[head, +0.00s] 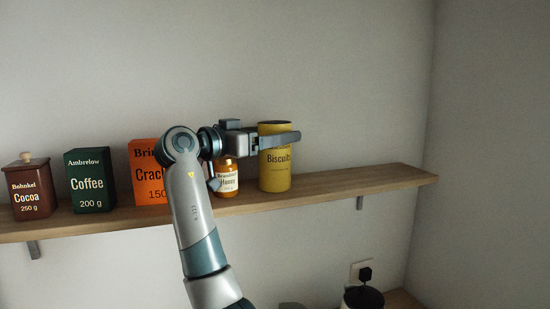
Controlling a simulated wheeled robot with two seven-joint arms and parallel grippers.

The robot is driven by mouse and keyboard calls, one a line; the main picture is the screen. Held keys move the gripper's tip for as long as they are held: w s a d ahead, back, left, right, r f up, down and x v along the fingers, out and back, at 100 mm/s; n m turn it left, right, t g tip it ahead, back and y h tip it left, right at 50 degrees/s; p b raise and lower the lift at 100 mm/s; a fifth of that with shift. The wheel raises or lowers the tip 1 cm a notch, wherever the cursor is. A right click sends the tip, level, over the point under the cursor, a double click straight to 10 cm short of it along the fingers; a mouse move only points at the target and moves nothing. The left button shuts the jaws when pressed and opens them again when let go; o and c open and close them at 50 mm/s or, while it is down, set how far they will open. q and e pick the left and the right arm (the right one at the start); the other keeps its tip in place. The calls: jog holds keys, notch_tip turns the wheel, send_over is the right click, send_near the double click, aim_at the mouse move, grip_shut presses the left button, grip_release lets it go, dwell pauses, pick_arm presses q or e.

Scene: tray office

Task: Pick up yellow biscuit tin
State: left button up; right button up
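The yellow biscuit tin (275,172), labelled "Biscuits", stands upright on the wooden shelf, to the right of the honey jar. My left gripper (280,140) reaches it from the left at the height of its upper part. One grey finger lies across the tin's front and its tip extends past the right side. The other finger is hidden behind the tin. I cannot tell whether the fingers press on it. My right gripper is out of view.
On the shelf (350,183), left of the tin, stand a honey jar (227,183), an orange cracker box (146,180), a green coffee box (90,182) and a brown cocoa box (29,194). The shelf's right end is clear. A dark-topped container (363,298) stands lower right, near a socket.

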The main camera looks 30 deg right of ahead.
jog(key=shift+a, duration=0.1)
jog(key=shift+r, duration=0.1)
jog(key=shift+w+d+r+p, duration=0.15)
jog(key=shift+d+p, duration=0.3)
jog(key=shift+p, duration=0.1)
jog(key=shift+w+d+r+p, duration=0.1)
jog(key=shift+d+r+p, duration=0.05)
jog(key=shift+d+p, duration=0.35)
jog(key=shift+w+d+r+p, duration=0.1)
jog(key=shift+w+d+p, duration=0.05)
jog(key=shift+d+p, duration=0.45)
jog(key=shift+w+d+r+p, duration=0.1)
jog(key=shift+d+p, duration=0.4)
jog(key=shift+p, duration=0.05)
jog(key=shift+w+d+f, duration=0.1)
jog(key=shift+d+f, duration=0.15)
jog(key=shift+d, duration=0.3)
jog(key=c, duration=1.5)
